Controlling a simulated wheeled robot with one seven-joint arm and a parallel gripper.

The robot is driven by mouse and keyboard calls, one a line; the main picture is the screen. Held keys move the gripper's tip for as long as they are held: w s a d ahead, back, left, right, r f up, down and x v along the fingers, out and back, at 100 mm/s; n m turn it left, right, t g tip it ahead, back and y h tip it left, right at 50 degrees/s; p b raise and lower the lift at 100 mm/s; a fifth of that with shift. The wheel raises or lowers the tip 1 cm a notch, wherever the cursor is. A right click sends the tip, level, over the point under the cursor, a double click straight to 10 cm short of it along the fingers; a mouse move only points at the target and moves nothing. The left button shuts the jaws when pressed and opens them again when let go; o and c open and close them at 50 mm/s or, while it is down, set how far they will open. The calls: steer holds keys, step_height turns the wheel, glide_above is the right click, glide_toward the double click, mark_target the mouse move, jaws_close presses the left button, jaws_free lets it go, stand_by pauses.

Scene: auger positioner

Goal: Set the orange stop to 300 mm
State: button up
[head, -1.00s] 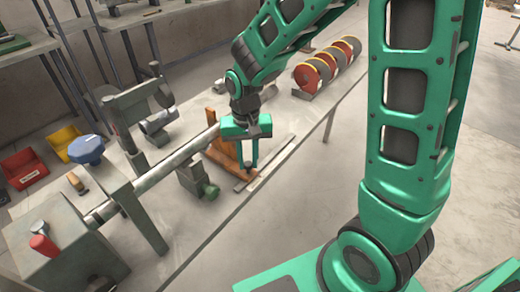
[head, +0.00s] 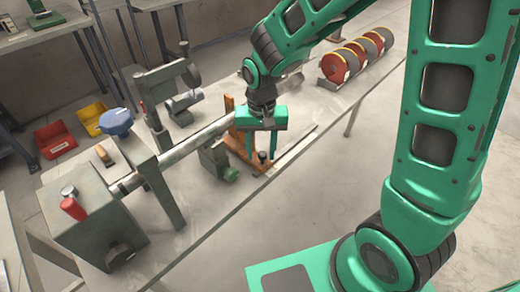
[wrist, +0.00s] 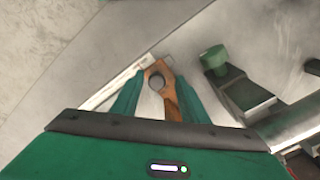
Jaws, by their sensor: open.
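The orange stop (head: 236,135) stands on the bench beside the long metal bar, with its foot reaching toward a pale flat strip (head: 293,149) that looks like a scale. Its marks are too small to read. My gripper (head: 262,156) points down over the stop's near foot. In the wrist view my gripper (wrist: 160,108) has its two green fingers apart, with the orange stop (wrist: 168,97) and its dark round knob (wrist: 157,82) between them. I cannot tell whether the fingers touch it.
A grey clamp with a green knob (head: 230,174) stands just left of the stop. Red discs (head: 340,66) stand at the bench's far end. The bench top in front is clear.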

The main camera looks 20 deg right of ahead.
step_height(320, 180, up, 11)
stand_by(0.5)
steer(key=shift+d+f, duration=0.1)
steer(key=s+d+r+m, duration=0.1)
steer(key=s+d, duration=0.3)
steer(key=d, duration=0.4)
steer(key=s+d+r+m, duration=0.15)
steer(key=s+d, duration=0.25)
steer(key=d, duration=0.5)
steer(key=s+d, duration=0.8)
steer(key=s, duration=0.5)
steer(key=shift+f+m, duration=0.45)
